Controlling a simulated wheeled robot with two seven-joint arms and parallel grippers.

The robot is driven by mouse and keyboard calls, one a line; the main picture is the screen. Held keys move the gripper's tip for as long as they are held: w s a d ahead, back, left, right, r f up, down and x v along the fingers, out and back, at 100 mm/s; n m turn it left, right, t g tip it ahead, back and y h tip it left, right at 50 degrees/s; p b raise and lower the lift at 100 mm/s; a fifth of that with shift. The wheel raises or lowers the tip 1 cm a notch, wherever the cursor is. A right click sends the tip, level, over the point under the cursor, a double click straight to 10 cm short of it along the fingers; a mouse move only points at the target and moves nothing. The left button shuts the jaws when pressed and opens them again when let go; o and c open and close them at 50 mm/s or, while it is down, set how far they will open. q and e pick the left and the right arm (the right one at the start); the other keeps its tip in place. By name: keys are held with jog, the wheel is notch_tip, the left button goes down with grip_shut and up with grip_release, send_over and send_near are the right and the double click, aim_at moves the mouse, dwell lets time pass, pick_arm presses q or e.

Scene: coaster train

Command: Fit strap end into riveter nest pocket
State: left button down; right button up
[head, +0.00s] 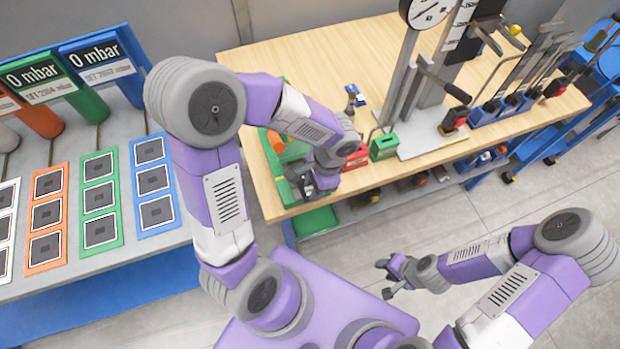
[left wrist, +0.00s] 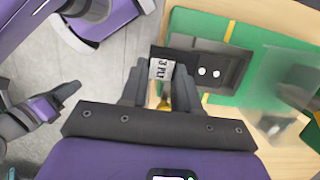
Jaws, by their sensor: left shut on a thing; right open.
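My left gripper (head: 303,187) is at the near edge of the wooden bench, over the green riveter base (head: 283,158). In the left wrist view its fingers (left wrist: 156,88) are shut on the black strap end (left wrist: 187,72), which has a white "3 PLY" label and two white dots. The strap end lies at or over the dark nest (left wrist: 207,44) on the green base (left wrist: 250,25); I cannot tell whether it is seated in the pocket. A clear guard (left wrist: 275,85) stands beside it. My right gripper (head: 386,278) is open and empty over the floor.
A red block (head: 357,158) and a green block (head: 384,147) stand right of my left gripper. A dial gauge stand (head: 430,12) with levers is further back. A rack with coloured card panels (head: 100,200) is at the left. The bench's back left is clear.

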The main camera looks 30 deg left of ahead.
pick_arm(q)
jog(key=shift+w+a+f, duration=0.1)
jog(key=shift+w+a, duration=0.85)
jog(key=shift+a, duration=0.25)
jog(key=shift+s+d+f, duration=0.1)
jog(key=shift+f, duration=0.55)
jog(key=shift+d, duration=0.1)
jog(key=shift+f+b, duration=0.3)
jog(key=shift+b, duration=0.05)
jog(key=c, duration=0.8)
grip_release()
jog(key=shift+r, duration=0.15)
